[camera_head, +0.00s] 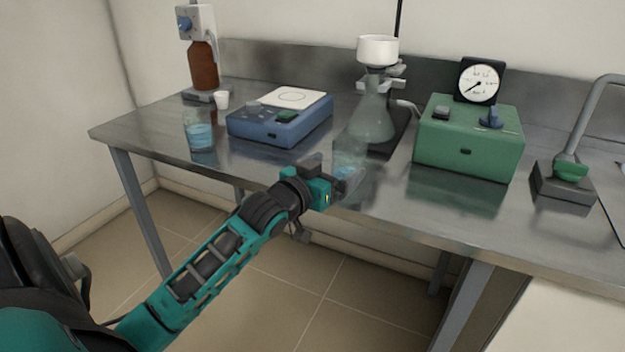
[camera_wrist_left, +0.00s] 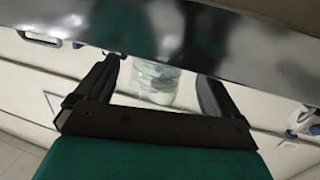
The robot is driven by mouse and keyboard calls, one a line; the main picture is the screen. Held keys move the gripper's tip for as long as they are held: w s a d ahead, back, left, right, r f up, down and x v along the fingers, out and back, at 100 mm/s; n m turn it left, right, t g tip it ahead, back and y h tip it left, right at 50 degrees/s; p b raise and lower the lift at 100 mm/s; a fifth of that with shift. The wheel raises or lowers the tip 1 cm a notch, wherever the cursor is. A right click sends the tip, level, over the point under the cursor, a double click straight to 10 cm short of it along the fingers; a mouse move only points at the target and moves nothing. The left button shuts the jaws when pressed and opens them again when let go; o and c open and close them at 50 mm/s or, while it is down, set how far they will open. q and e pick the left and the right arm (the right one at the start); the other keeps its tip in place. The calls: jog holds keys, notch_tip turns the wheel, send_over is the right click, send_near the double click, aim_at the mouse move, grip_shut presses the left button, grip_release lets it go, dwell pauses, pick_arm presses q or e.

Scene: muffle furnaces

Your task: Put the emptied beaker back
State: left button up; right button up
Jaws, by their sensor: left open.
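A clear glass beaker (camera_head: 350,154) stands on the steel table near its front edge, below the filter flask. It looks empty apart from a faint bluish tint low down. My left gripper (camera_head: 342,182) is right in front of it at the table's edge, with its fingers partly hidden. In the left wrist view the beaker (camera_wrist_left: 157,84) shows between the two spread fingers of my left gripper (camera_wrist_left: 158,70). I cannot tell whether either finger touches the glass. My right gripper is not in view.
A second beaker with blue liquid (camera_head: 200,135) stands at the left, beside a blue stirrer box (camera_head: 282,122). A flask with a white funnel (camera_head: 372,118) stands close behind the clear beaker. A green box with a gauge (camera_head: 468,145) is to the right. The table's front left is clear.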

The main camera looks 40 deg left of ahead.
pick_arm(q)
jog(key=s, duration=0.8)
jog(key=shift+d+r+p, duration=0.15)
jog(key=shift+r+p, duration=0.05)
jog(key=shift+p, duration=0.25)
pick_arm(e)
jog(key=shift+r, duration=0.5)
pick_arm(q)
jog(key=s+d+f+m+g+h, duration=0.25)
jog(key=s+d+f, duration=0.35)
jog(key=d+f, duration=0.45)
jog(key=s+d+f+m+g+h, duration=0.1)
jog(key=s+d+f+g, duration=0.4)
jog(key=d+f, duration=0.6)
jog(key=s+a+r+p, duration=0.2)
jog(key=a+r+p, duration=0.2)
jog(key=p, duration=0.5)
jog(key=shift+s+a+r+t+y+p, duration=0.15)
jog(key=shift+s+r+t+y+p, duration=0.2)
jog(key=shift+r+t+y, duration=0.15)
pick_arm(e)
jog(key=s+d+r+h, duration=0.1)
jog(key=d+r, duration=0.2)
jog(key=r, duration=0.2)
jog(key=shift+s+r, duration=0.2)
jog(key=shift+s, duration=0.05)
pick_arm(q)
jog(key=shift+f+n, duration=0.1)
jog(key=shift+n, duration=0.15)
